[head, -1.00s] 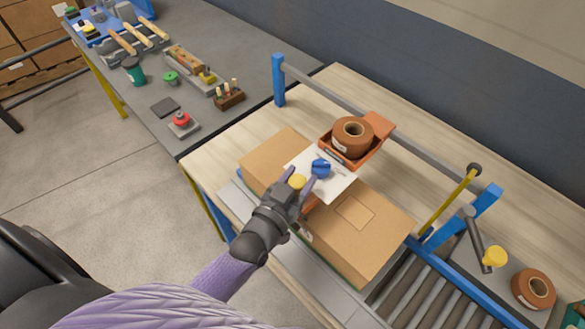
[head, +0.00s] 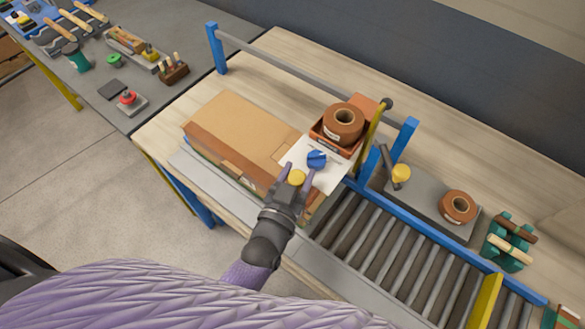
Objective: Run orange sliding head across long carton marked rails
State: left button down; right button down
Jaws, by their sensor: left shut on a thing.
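The orange sliding head (head: 367,107) carries a brown tape roll (head: 344,122), a white plate (head: 330,180) and a blue knob (head: 317,159). It sits by the grey rail (head: 290,72), over the right end of the long carton (head: 235,125). The carton lies on the bench, its top bare left of the head. My left gripper (head: 297,179) is shut on the yellow knob (head: 296,177) at the head's near side. The gripper and plate hide part of the carton's right end. My right gripper is not in view.
A roller conveyor (head: 385,240) lies right of the carton. A yellow lever (head: 374,130) stands close to the head, near the rail's blue right post (head: 407,135). A second tape roll (head: 458,207) rests on a grey plate. The wooden bench behind the rail is clear.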

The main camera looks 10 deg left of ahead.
pick_arm(q)
jog(key=shift+s+d, duration=0.1)
jog(key=shift+d, duration=0.1)
jog(key=c, duration=0.6)
grip_release()
jog(key=o, duration=0.5)
jog(key=shift+s+d, duration=0.1)
jog(key=shift+d, duration=0.1)
jog(key=shift+c, duration=0.2)
jog(key=shift+a, duration=0.1)
jog(key=s+a, duration=0.1)
jog(key=s, duration=0.8)
jog(key=shift+s+a, duration=0.15)
jog(key=shift+s, duration=0.2)
